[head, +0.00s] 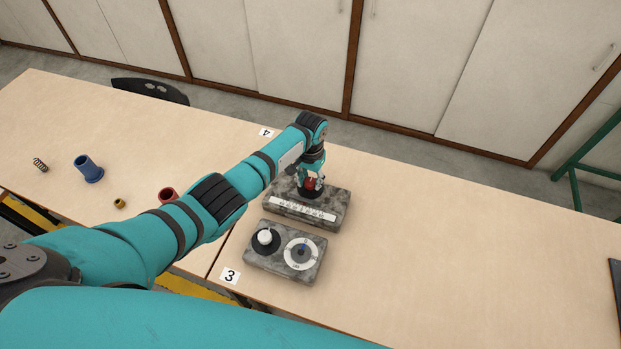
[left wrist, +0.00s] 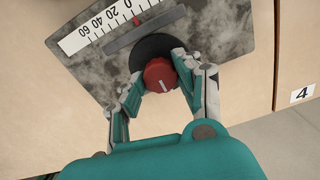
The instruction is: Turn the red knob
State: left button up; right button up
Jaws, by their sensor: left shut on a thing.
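The red knob (head: 310,183) sits on a black round base on a grey marbled box (head: 335,205) with a white scale strip. In the left wrist view the red knob (left wrist: 160,76) shows a white pointer line on its top. My left gripper (head: 312,180) reaches down over the knob. In the left wrist view the fingers of my left gripper (left wrist: 158,82) are closed on either side of the knob. The scale (left wrist: 105,25) has a red marker close to the 0 mark. My right gripper is not in view.
A second marbled box (head: 262,262) with a white knob (head: 265,236) and a round dial (head: 301,254) stands in front. A blue flanged part (head: 88,169), a spring (head: 40,165), a small yellow part (head: 119,203) and a red part (head: 168,195) lie left.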

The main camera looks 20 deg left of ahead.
aim_at(310, 181)
pick_arm(q)
jog(key=shift+w+r, duration=0.1)
jog(key=shift+w, duration=0.05)
jog(key=o, duration=1.1)
jog(key=shift+o, duration=0.2)
notch_tip(310, 181, up, 12)
